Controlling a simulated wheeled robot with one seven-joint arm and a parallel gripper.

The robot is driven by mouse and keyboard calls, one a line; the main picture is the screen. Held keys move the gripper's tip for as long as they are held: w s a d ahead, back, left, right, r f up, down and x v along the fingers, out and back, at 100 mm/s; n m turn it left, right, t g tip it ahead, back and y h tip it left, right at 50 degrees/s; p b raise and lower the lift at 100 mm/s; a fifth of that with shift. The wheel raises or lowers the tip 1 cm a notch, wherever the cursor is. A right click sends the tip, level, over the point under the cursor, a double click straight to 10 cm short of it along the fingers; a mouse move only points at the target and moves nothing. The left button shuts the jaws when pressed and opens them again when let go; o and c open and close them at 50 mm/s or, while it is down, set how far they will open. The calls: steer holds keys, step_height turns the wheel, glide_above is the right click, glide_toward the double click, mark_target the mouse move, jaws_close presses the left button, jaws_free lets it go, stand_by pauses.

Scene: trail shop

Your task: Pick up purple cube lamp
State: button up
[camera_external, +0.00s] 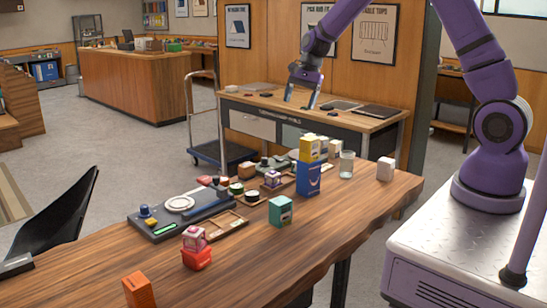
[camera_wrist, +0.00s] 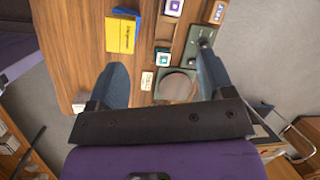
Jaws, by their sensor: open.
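A small purple-and-white cube (camera_external: 272,179), which looks like the purple cube lamp, sits in a wooden tray among the goods on the long wooden table. A similar purple-topped cube (camera_wrist: 171,7) shows at the top edge of the wrist view. A pink-purple lantern-like cube (camera_external: 194,238) stands on a red block nearer the front; I cannot tell for sure which is the lamp. My gripper (camera_external: 301,98) is open and empty, pointing down, raised above the table's far side. In the wrist view my gripper (camera_wrist: 162,72) has its fingers wide apart, with the purple-topped cube beyond them.
A blue box (camera_external: 308,179) with a yellow box (camera_external: 309,149) on top stands right of the cube. A teal box (camera_external: 281,211), a clear glass (camera_external: 346,164) and a white box (camera_external: 385,169) are nearby.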

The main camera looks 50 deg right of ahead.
mark_target(273, 171)
steer(key=w+a+f+m, duration=0.1)
steer(key=w+f, duration=0.1)
steer(key=f, duration=0.5)
steer(key=w+a+f+m, duration=0.1)
steer(key=w+f+m, duration=0.1)
steer(key=f, duration=0.4)
steer(key=w+a+f+m+g+y, duration=0.1)
steer(key=f, duration=0.6)
steer(key=shift+w+a+f, duration=0.25)
steer(key=shift+w+f, duration=0.1)
steer(key=shift+w, duration=0.05)
steer(key=shift+w+x, duration=0.1)
steer(key=shift+x, duration=1.2)
steer(key=shift+w+x, duration=0.15)
steer(key=shift+x, duration=1.15)
steer(key=shift+a, duration=0.15)
steer(key=shift+c, duration=0.4)
steer(key=shift+r, duration=0.1)
steer(key=c, duration=1)
